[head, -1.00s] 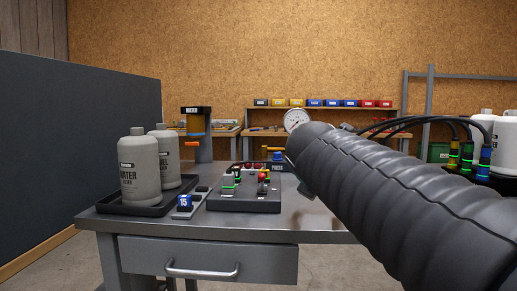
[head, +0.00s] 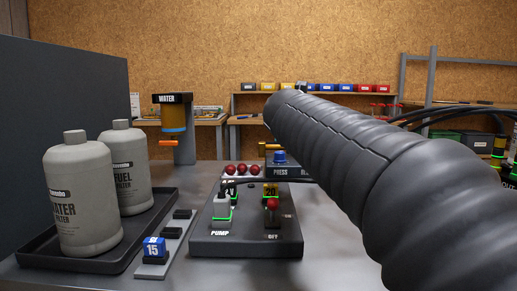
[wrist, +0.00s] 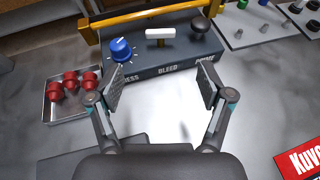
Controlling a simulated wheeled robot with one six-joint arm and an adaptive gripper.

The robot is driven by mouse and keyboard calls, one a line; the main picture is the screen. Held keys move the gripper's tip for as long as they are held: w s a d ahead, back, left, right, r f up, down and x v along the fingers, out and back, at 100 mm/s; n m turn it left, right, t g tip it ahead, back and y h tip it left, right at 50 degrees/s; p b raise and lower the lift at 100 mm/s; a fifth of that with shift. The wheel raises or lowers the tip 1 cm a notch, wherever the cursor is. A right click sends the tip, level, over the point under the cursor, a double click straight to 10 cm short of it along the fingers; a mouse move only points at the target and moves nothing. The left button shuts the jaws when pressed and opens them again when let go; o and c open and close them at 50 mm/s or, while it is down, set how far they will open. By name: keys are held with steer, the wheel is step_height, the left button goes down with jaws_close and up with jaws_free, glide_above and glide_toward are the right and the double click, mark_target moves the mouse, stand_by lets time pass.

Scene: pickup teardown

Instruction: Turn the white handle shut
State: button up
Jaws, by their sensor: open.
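The white handle (wrist: 160,34) is a small T shape with its bar lying crosswise, on top of a dark grey box (wrist: 170,62) in the wrist view. The word BLEED is on the box's face below it. A blue knob (wrist: 121,49) is left of the handle and a black knob (wrist: 200,28) is right of it. My gripper (wrist: 163,86) is open and empty, its fingers spread in front of the box, below the handle in the picture. In the head view my arm hides the handle and the gripper; only the box's left part (head: 281,171) shows.
A yellow bar (wrist: 140,15) runs behind the box. A tray (wrist: 62,110) of red caps lies to its left. In the head view, a panel with switches (head: 245,240) and two filter bottles (head: 78,195) stand nearer on the table. Bare table lies in front of the box.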

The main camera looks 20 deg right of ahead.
steer(key=x, duration=1.1)
steer(key=shift+f, duration=0.1)
steer(key=c, duration=1.2)
